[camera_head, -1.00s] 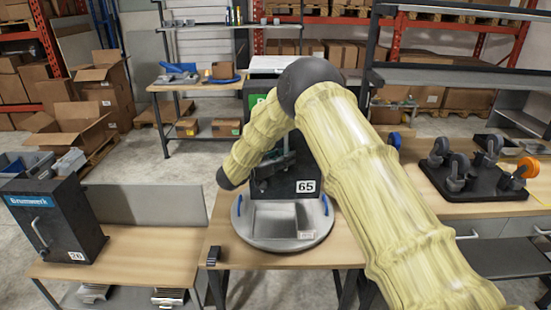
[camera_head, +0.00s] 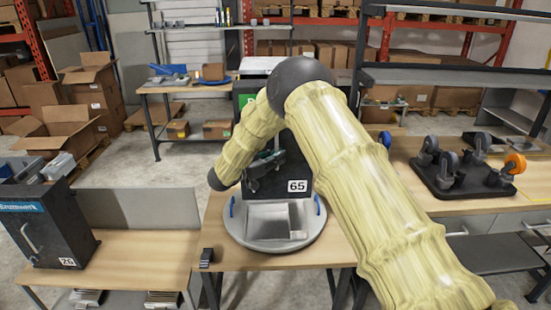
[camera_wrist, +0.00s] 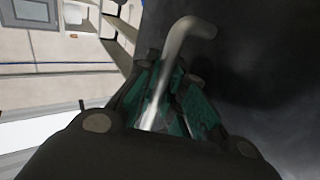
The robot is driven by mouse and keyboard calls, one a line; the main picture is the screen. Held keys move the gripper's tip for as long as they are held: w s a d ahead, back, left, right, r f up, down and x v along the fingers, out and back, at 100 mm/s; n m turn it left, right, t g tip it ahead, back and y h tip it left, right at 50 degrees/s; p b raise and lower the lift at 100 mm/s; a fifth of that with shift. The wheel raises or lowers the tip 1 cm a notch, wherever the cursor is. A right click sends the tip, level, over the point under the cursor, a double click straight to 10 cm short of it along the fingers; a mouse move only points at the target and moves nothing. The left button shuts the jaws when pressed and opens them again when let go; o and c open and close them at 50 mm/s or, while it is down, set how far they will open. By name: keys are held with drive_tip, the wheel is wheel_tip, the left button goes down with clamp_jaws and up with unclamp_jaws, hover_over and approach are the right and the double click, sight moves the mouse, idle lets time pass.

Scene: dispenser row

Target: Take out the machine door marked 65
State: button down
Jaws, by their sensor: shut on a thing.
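The machine door marked 65 (camera_head: 299,172) is a dark panel with a white "65" label. It stands upright behind a round grey base with a square tray (camera_head: 268,248) on the middle table. The machine's green and white top shows behind my arm. My gripper (camera_head: 268,160) is at the door's front, partly covered by my arm. In the wrist view my gripper (camera_wrist: 165,95) is shut on a bent metal handle (camera_wrist: 186,42), which stands in front of a dark surface. My arm hides the door's upper part.
A dark machine marked 26 (camera_head: 42,228) stands on the left table. Caster wheels on a black board (camera_head: 462,178) sit on the right table. A small dark block (camera_head: 206,257) lies at the middle table's front left. Open boxes (camera_head: 60,110) stand at the back left.

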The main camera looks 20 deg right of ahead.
drive_tip(key=shift+r+p, duration=0.5)
drive_tip(key=shift+r, duration=1.05)
idle(0.4)
